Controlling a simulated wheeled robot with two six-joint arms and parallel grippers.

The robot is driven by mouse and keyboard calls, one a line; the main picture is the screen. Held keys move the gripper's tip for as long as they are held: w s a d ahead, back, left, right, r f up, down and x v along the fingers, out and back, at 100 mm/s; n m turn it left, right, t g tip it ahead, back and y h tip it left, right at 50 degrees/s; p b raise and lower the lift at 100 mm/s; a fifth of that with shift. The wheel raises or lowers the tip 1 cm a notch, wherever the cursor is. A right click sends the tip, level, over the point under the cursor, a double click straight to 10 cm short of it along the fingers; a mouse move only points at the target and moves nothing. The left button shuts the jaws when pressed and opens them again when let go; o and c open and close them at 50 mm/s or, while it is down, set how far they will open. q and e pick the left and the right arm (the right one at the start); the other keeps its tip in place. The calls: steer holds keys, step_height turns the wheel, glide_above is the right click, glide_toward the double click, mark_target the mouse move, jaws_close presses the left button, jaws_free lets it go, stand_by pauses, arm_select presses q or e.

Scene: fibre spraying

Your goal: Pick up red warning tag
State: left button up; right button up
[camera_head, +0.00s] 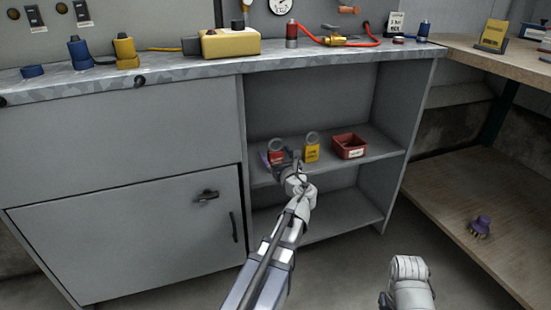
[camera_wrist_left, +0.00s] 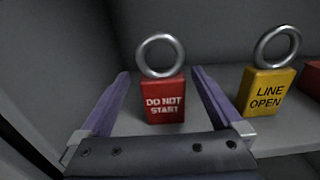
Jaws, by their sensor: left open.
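The red warning tag (camera_wrist_left: 164,101) reads "DO NOT START" and has a metal ring on top. It stands upright on the cabinet's middle shelf, and in the head view the tag (camera_head: 276,156) shows partly behind my gripper. My left gripper (camera_wrist_left: 160,85) is open, with one finger on each side of the tag in the wrist view. In the head view the left gripper (camera_head: 280,160) reaches into the open shelf. My right arm shows at the bottom right, but its gripper fingers are not visible.
A yellow "LINE OPEN" tag (camera_wrist_left: 267,92) with a ring stands just right of the red one. A red bin (camera_head: 349,147) sits farther right on the same shelf (camera_head: 384,152). The cabinet's left side wall is close to my left gripper. The lower shelf is empty.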

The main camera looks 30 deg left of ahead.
arm_select(q)
steer(key=x, duration=0.5)
steer(key=shift+d, duration=0.15)
steer(key=c, duration=1.5)
